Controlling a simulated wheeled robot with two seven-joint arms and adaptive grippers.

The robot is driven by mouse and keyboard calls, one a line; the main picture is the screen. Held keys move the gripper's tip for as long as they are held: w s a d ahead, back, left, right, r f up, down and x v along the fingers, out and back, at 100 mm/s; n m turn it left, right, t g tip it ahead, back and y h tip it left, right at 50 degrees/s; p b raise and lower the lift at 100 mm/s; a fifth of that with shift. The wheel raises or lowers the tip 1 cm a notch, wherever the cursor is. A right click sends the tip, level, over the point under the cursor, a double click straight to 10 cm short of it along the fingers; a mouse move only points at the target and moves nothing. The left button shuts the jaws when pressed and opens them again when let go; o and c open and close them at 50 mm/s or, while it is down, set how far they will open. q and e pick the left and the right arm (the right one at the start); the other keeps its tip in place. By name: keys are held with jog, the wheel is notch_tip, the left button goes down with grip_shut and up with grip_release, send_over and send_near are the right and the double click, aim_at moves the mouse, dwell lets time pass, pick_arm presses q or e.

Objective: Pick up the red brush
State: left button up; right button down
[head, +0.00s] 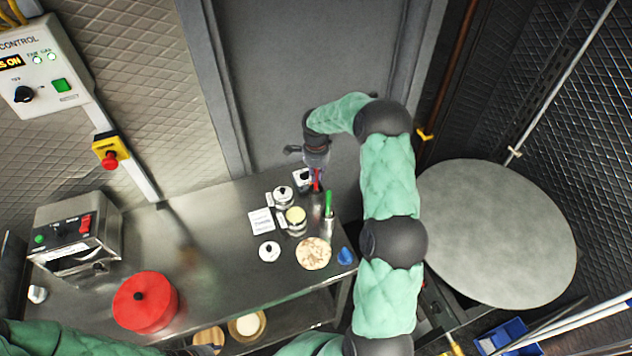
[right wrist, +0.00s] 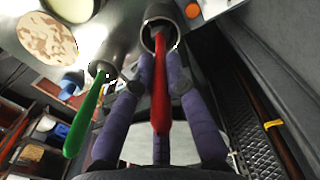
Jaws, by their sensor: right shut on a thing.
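The red brush (right wrist: 160,95) stands in a metal cup (right wrist: 160,14), its handle sticking up out of the cup's mouth. In the head view the red brush (head: 317,180) is a thin red strip under my right gripper (head: 316,163). In the right wrist view my right gripper (right wrist: 160,85) has one purple finger on each side of the red handle and is shut on it. The brush's lower end is hidden inside the cup. My left gripper is not in view; only green-sleeved left arm parts show at the lower left.
A green-handled brush (head: 328,203) stands in a second metal cup (head: 327,228) close by. A red lidded pot (head: 146,302) sits farther left.

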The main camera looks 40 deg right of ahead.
jog(key=shift+r, duration=0.1)
notch_tip(320, 180, up, 10)
jog(key=shift+f, duration=0.1)
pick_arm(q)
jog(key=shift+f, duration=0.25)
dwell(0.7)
